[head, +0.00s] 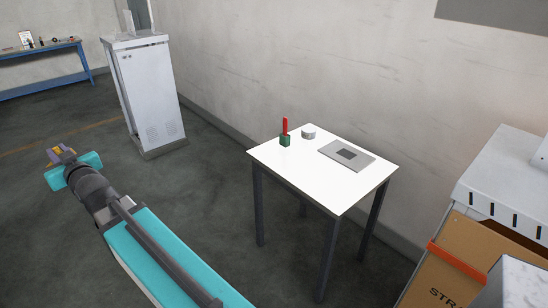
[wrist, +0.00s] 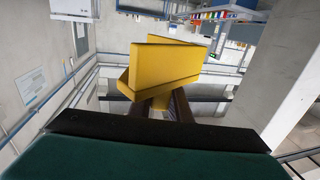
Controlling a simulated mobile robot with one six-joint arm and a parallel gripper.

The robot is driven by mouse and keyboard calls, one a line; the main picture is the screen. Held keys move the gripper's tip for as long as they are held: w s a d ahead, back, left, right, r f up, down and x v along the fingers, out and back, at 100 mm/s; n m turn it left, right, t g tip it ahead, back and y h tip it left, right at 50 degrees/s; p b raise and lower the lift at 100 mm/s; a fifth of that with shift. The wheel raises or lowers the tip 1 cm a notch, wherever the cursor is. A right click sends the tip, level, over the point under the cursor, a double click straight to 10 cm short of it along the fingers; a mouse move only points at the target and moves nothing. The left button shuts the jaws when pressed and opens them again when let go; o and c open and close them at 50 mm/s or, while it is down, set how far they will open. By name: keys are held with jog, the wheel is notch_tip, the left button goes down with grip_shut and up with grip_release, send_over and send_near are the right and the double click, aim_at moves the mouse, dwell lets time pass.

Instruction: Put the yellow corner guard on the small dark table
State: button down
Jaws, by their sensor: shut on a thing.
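My gripper (head: 56,158) is at the left of the head view, held out over open floor. It is shut on the yellow corner guard (head: 66,151), which shows only as a small yellow patch there. In the wrist view the yellow corner guard (wrist: 165,65) is large, an angled piece with two flat faces, at the tips of the two dark fingers of my gripper (wrist: 160,106). No table with a dark top shows clearly in either view. The nearest table (head: 280,160) has a white top and dark legs, and stands apart from my gripper.
On the white-topped table are a green holder (head: 285,141) with a red item, a white round object (head: 308,132) and a grey flat plate (head: 346,155). A grey cabinet (head: 150,95) stands behind. A blue bench (head: 40,73) is far left. A cardboard box (head: 470,260) is at right.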

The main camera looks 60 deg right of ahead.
jog(key=s+d+f+m+h, duration=0.1)
jog(key=s+d+f+h, duration=0.15)
jog(key=d, duration=0.55)
jog(key=s+d+f+m+g+h+p, duration=0.1)
jog(key=d+f+m, duration=0.15)
jog(key=d, duration=0.55)
jog(key=s+d+f+h, duration=0.2)
jog(key=d+f, duration=0.1)
jog(key=d, duration=0.6)
jog(key=s+d+f+m+g+h+p, duration=0.1)
jog(key=s+d+f+m+g+h, duration=0.15)
jog(key=s+d, duration=0.5)
jog(key=s+d+f+m+g+h+p, duration=0.1)
jog(key=s+d+f+m+h, duration=0.25)
jog(key=d, duration=0.75)
jog(key=s+d+f+m+g+h+p, duration=0.15)
jog(key=s+d+f, duration=0.25)
jog(key=s+d, duration=0.5)
jog(key=s+d+f+m+g+h+b, duration=0.15)
jog(key=s+d+f+g, duration=0.35)
jog(key=s, duration=0.8)
jog(key=s+d+f+m+g+h+p, duration=0.1)
jog(key=s+d+f+g, duration=0.1)
jog(key=s, duration=0.9)
jog(key=s+d+f+m+g+h+p, duration=0.1)
jog(key=s+d+f+m+g, duration=0.1)
jog(key=s, duration=0.9)
jog(key=shift+s+d+f, duration=0.2)
jog(key=shift+d+f, duration=0.5)
jog(key=shift+d, duration=0.4)
